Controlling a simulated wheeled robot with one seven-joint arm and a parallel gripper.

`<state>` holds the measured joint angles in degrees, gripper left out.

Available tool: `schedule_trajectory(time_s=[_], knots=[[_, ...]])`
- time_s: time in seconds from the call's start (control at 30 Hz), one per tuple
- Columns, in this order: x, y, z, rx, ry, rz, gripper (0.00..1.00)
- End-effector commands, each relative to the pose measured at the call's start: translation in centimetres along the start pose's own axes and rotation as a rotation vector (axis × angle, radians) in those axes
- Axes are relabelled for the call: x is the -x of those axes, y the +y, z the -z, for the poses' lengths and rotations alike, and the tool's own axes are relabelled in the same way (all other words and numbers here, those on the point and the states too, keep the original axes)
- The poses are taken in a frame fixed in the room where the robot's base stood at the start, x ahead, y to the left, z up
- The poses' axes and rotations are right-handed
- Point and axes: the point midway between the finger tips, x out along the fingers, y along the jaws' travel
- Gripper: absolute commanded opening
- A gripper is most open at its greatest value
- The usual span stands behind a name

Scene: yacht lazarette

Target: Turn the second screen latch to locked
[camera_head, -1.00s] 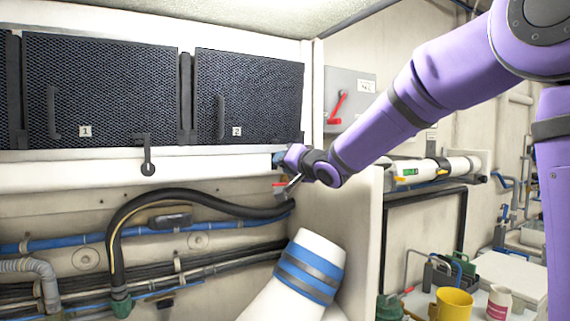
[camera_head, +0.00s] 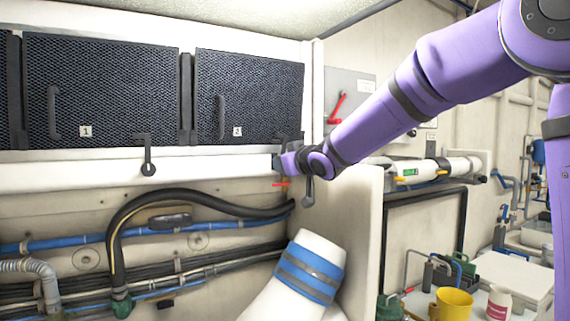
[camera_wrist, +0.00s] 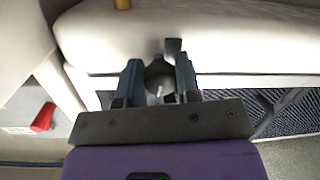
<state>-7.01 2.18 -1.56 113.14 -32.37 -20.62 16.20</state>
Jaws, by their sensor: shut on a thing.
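The second screen (camera_head: 250,95), a dark mesh panel marked 2, stands closed at the upper middle in the head view. My gripper (camera_head: 279,162) is at the ledge below its lower right corner. In the wrist view, the two blue-grey fingers of my gripper (camera_wrist: 158,72) are shut on the dark round knob of the second screen latch (camera_wrist: 157,80). A short dark piece of the latch shows just beyond the fingers. In the head view my gripper mostly hides this latch, and its exact angle cannot be told.
The first screen (camera_head: 100,90) stands to the left, with its dark latch (camera_head: 148,160) hanging down on the ledge. A red switch handle (camera_head: 337,105) is on a grey box to the right. Hoses (camera_head: 200,200) and a white pipe (camera_head: 300,275) lie below.

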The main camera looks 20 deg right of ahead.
Motion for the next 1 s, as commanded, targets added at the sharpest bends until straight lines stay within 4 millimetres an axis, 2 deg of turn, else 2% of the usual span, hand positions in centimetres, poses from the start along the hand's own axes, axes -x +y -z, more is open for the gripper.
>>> schedule_trajectory(time_s=[0.4,1.0], knots=[[0.02,0.01,0.17,0.218,-0.015,-0.025,0.00],[0.01,-0.11,0.30,0.261,-0.015,-0.028,0.00]])
